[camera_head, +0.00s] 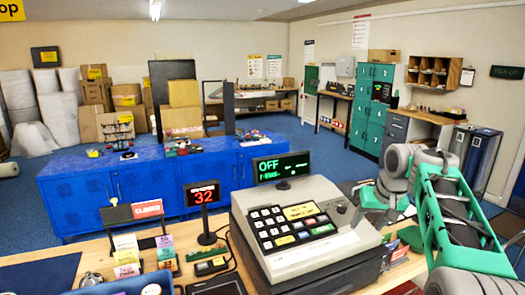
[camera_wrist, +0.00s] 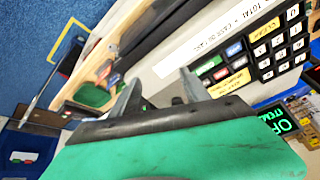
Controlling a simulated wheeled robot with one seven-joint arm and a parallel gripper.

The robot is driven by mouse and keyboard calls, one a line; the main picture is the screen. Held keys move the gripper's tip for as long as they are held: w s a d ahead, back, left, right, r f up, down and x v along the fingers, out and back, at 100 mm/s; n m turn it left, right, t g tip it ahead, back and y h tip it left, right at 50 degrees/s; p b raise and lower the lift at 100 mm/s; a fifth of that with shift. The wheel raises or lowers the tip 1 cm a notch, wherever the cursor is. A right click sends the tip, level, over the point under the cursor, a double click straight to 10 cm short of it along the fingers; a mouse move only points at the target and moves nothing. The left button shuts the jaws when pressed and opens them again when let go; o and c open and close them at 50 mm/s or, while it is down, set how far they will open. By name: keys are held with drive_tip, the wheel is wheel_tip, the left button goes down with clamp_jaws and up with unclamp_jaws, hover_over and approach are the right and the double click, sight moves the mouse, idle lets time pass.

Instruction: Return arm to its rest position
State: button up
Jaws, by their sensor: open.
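My arm, green and grey, is raised and bent at the right of the head view, beside the cash register (camera_head: 345,245). My gripper (camera_wrist: 160,88) shows in the wrist view with its two dark fingers apart and nothing between them. It is close to the register, whose keys (camera_wrist: 235,75) show at the upper right of that view. In the head view the fingertips are hard to make out near the register's right side.
The register stands on a wooden counter (camera_head: 95,250) with a green-lit display (camera_head: 282,167), a red "32" display (camera_head: 204,195) and a closed sign (camera_head: 147,209). Blue cabinets (camera_head: 150,185) stand behind. Green lockers (camera_head: 370,110) are at the back right. Blue floor lies between.

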drive_tip(key=s+a+f+m+g, duration=0.2)
drive_tip(key=s+a+f+g, duration=0.1)
drive_tip(key=s+f, duration=1.35)
drive_tip(key=s+a+n+h, duration=0.1)
drive_tip(key=s+a+n, duration=0.1)
drive_tip(key=s+a, duration=0.7)
drive_tip(key=r, duration=0.1)
drive_tip(key=a+r+t, duration=0.1)
drive_tip(key=r, duration=0.1)
drive_tip(key=r+n+t, duration=0.1)
drive_tip(key=shift+s+a+r, duration=0.15)
drive_tip(key=shift+a+r, duration=0.05)
drive_tip(key=shift+a, duration=0.1)
